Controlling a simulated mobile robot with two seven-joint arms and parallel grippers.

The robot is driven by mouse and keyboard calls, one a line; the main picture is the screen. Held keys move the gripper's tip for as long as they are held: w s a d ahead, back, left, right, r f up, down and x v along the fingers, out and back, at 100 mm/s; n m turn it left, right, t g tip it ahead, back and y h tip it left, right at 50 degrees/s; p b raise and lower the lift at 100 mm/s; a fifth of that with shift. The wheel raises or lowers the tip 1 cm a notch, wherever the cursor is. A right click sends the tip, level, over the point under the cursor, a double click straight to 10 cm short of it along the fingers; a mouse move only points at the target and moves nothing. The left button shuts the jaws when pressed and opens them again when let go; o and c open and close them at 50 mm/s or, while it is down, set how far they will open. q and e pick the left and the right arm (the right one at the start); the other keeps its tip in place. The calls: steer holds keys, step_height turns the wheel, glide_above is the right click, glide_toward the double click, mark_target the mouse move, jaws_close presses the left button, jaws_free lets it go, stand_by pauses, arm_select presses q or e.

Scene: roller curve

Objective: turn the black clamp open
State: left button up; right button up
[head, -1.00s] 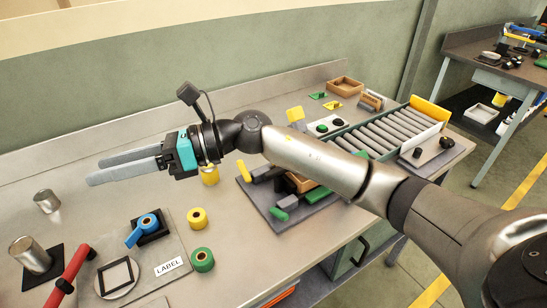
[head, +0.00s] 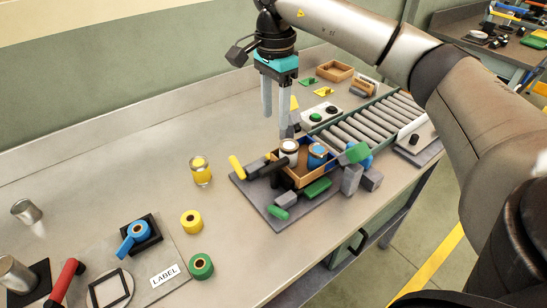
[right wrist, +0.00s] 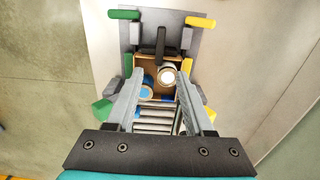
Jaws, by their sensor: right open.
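The black clamp (head: 268,167) sits on the grey fixture plate, its dark bar reaching over the near-left edge of a small wooden tray (head: 298,178). In the right wrist view the black clamp (right wrist: 160,45) shows upright in the picture, beyond the fingertips, its end at the tray. The tray holds a white-topped can (head: 289,146) and a blue-topped can (head: 316,152). My right gripper (head: 276,126) is open and empty, pointing down above and behind the tray. In its own view its fingers (right wrist: 159,76) flank the tray. My left gripper is not in view.
Yellow (head: 237,166) and green (head: 280,213) clamp handles surround the tray, with grey blocks (head: 351,180) at its right. The roller conveyor (head: 350,128) runs off behind right. The table's back left is clear.

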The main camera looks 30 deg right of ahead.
mark_target(275, 164)
step_height(275, 164, down, 14)
steer(key=shift+r, duration=0.15)
stand_by(0.3)
jaws_close()
stand_by(0.5)
